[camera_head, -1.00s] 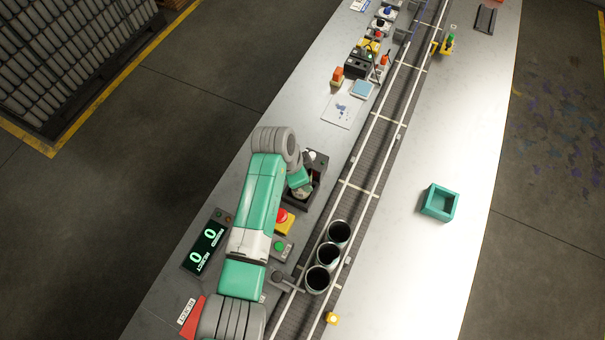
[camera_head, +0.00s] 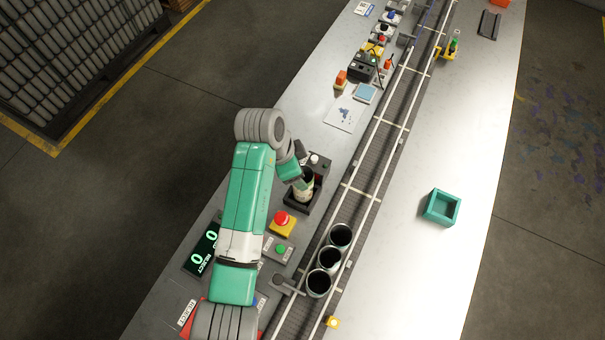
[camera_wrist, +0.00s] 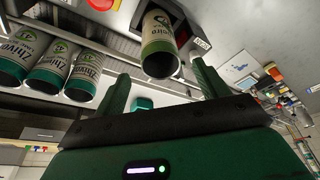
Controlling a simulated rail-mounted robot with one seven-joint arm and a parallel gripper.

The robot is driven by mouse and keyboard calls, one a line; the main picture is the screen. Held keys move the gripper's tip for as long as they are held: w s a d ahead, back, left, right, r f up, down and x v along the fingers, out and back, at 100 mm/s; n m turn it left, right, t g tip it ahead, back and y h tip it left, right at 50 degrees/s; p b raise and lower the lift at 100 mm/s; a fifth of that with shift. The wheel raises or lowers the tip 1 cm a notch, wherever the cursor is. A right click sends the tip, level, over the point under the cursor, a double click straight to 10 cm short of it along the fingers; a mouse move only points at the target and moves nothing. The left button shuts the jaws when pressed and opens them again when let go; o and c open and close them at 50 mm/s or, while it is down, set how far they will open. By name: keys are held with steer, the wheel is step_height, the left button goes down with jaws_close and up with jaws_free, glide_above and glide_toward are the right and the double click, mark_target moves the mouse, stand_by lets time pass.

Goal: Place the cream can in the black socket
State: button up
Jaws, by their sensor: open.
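The cream can (camera_head: 304,187), with an open dark top and a green band, stands in the black socket (camera_head: 290,202) beside my wrist. In the wrist view the cream can (camera_wrist: 158,40) shows its cream and green side and its dark open mouth, beyond and between my fingers. The black socket (camera_wrist: 184,36) shows there only in part, behind the can. My gripper (camera_wrist: 160,74) is open, with a finger to each side of the can's mouth and visible gaps. In the head view my arm hides most of the gripper.
Several controls sit near the socket, including a red button on a yellow box (camera_head: 282,222). Three cans (camera_head: 329,259) stand on the railed conveyor (camera_head: 360,186) to the right. A teal square holder (camera_head: 441,207) stands on the clear right side of the table.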

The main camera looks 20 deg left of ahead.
steer(key=shift+v, duration=2)
steer(key=w+d+r+n+t+y, duration=0.1)
steer(key=w+d+r+t, duration=0.25)
steer(key=r, duration=0.45)
steer(key=w+d+r+n+t, duration=0.2)
steer(key=d+r+t, duration=0.2)
steer(key=r, duration=0.5)
steer(key=w+d+r+n+t+y, duration=0.1)
steer(key=w+d+r+t, duration=0.25)
steer(key=r, duration=0.45)
steer(key=s+d+r+n+t, duration=0.3)
steer(key=s+r+t, duration=0.2)
steer(key=s+r, duration=0.4)
steer(key=s+d+r+n+t, duration=0.2)
steer(key=s+d+r+t, duration=0.2)
steer(key=s+r, duration=0.6)
step_height(320, 180, up, 8)
steer(key=t, duration=0.2)
steer(key=shift+r+n+t, duration=0.25)
steer(key=shift+n+t, duration=0.05)
steer(key=shift+n, duration=0.1)
steer(key=shift+r, duration=0.1)
